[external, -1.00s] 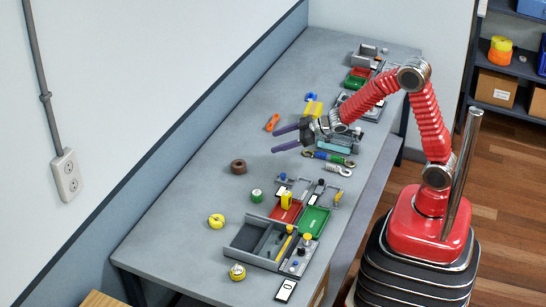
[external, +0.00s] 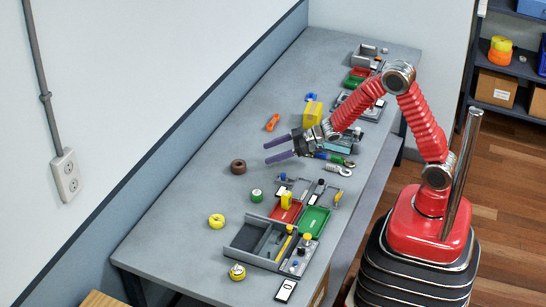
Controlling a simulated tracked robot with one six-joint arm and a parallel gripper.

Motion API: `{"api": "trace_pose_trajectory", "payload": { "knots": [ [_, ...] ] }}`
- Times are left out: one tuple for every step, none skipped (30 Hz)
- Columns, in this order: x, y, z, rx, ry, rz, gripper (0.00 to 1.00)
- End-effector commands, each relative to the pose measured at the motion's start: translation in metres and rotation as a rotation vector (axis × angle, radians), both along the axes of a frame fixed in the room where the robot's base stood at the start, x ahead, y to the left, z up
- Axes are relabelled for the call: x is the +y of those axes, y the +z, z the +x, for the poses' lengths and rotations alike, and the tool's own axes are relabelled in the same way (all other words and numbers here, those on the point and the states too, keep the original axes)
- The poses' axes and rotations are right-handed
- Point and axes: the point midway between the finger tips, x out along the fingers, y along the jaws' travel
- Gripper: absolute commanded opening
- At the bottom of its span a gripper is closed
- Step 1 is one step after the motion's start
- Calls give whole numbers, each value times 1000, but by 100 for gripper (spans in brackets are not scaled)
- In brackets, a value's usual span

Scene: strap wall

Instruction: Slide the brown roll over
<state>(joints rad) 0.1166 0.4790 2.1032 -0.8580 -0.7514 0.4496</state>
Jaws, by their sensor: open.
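The brown roll (external: 238,166) lies flat on the grey bench (external: 185,205), toward its wall side, apart from everything around it. My gripper (external: 265,152) is open and empty, with its two purple fingers pointing left toward the roll. The fingertips are a short way to the right of the roll and look to be above the bench. The exact height is hard to tell from this view.
A grey divided tray (external: 248,240) and red and green trays stand at right. An orange tool (external: 272,122) lies behind. Bench left of the brown roll is clear.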

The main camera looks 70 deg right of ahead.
Motion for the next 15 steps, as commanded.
{"api": "trace_pose_trajectory", "payload": {
  "knots": [
    [3,-3,4,1,2,0,68],
    [4,-4,7,1,2,-1,68],
    [6,-6,11,2,2,0,68],
    [8,-8,14,2,1,-1,68],
    [10,-9,17,1,1,0,68],
    [12,-11,22,1,1,0,68],
    [14,-13,26,1,2,0,68],
    [16,-14,29,1,2,-1,68],
    [18,-16,34,0,2,0,68],
    [20,-19,37,1,2,0,68],
    [22,-20,40,1,1,-1,68],
    [24,-22,45,1,1,-1,68],
    [25,-24,48,2,1,-1,68],
    [27,-25,52,1,1,0,68],
    [30,-27,56,1,1,0,68]
  ]
}}
